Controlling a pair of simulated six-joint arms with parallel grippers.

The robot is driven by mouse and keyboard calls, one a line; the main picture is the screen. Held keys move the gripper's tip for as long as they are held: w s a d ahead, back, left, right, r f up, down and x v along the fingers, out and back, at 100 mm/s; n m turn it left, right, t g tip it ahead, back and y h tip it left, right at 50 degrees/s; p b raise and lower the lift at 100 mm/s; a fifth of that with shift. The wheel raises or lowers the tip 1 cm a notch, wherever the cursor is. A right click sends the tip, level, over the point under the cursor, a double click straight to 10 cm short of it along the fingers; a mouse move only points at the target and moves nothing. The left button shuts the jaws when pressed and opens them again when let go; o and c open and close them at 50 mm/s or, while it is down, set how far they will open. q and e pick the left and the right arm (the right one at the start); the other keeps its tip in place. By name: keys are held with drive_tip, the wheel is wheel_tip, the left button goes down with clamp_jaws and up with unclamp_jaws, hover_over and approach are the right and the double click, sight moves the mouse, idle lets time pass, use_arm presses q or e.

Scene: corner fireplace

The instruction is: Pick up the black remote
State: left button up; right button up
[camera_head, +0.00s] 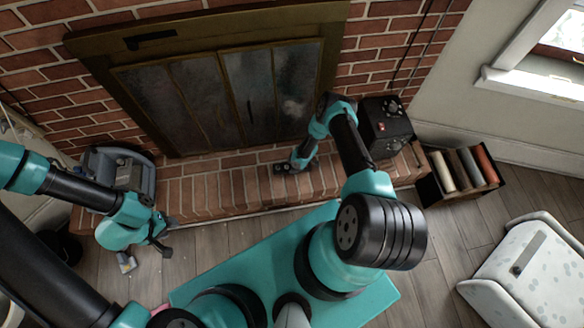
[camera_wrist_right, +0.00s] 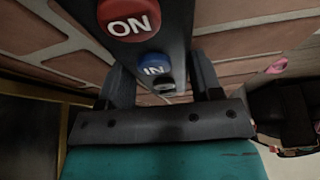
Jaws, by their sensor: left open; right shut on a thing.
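The black remote (camera_wrist_right: 171,45) fills the top middle of the right wrist view, with a red ON button and a blue IN button. My right gripper (camera_wrist_right: 163,82) is shut on it, one finger on each side. In the head view my right gripper (camera_head: 291,166) is low at the brick hearth, in front of the fireplace doors. The remote is too small and dark there to tell apart from the fingers, and whether it touches the bricks is unclear. My left gripper (camera_head: 147,257) is open and empty above the wooden floor at the left, away from the remote.
The brick hearth (camera_head: 205,190) runs below the fireplace (camera_head: 215,95). A black box (camera_head: 386,125) stands on its right end, beside a crate of rolls (camera_head: 458,180). A grey-blue case (camera_head: 120,170) stands at the left. A pale speckled chest (camera_head: 535,270) is at the lower right.

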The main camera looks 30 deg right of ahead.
sight(289, 167)
drive_tip(key=shift+r, duration=0.1)
drive_tip(key=shift+r, duration=0.8)
drive_tip(key=shift+s+a+r, duration=0.1)
drive_tip(key=shift+r, duration=0.85)
drive_tip(key=s+a, duration=0.2)
drive_tip(key=s, duration=0.2)
drive_tip(key=s+a+r, duration=0.1)
drive_tip(key=s+a, duration=0.2)
drive_tip(key=s, duration=0.2)
drive_tip(key=s+a, duration=0.3)
drive_tip(key=s, duration=0.1)
drive_tip(key=shift+s+a+r, duration=0.1)
drive_tip(key=shift+s+r, duration=0.05)
drive_tip(key=shift+s, duration=0.05)
drive_tip(key=shift+w, duration=0.1)
